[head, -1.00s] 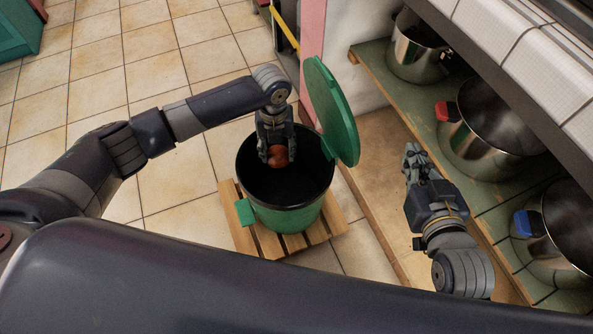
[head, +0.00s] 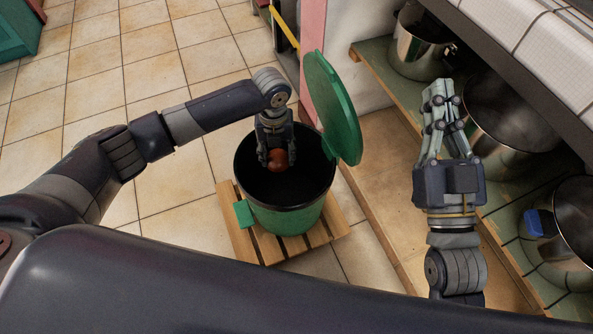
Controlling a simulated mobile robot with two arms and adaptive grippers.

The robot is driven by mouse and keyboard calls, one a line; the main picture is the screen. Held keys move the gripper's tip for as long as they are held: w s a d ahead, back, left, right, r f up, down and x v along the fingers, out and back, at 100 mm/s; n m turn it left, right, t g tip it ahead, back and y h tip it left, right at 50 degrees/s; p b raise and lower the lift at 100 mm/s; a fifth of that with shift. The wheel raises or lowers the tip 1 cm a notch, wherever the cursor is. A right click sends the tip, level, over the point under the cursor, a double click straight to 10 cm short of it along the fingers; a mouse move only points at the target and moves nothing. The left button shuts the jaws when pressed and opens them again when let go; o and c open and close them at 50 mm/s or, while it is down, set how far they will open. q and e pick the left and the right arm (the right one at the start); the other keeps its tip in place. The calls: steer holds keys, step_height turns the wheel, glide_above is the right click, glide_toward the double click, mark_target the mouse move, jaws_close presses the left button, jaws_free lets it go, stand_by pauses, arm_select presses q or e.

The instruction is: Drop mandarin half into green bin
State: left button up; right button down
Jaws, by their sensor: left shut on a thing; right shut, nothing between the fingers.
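The green bin (head: 290,219) stands with its lid (head: 331,106) tipped up at its back right, so its dark inside shows. My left gripper (head: 277,160) is over the bin's mouth, pointing down. It is shut on the mandarin half (head: 278,160), a small reddish-brown round thing partly hidden by the fingers. I cannot tell how far the fruit is below the rim. My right gripper (head: 438,95) is shut and empty, to the right of the bin, in front of the pot shelf.
The bin stands on a wooden slatted pallet (head: 240,238) on the tiled floor (head: 100,60). Several steel pots (head: 420,50) stand on the green shelf (head: 385,80) at the right, under a tiled counter (head: 520,40). The floor left of the bin is clear.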

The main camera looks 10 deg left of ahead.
arm_select(q)
steer(key=shift+f, duration=0.1)
arm_select(e)
steer(key=shift+s+r+t, duration=0.3)
steer(key=shift+r+t, duration=0.1)
steer(key=shift+r, duration=0.2)
arm_select(q)
steer(key=o, duration=1.1)
steer(key=shift+o, duration=0.2)
step_height(320, 180, up, 12)
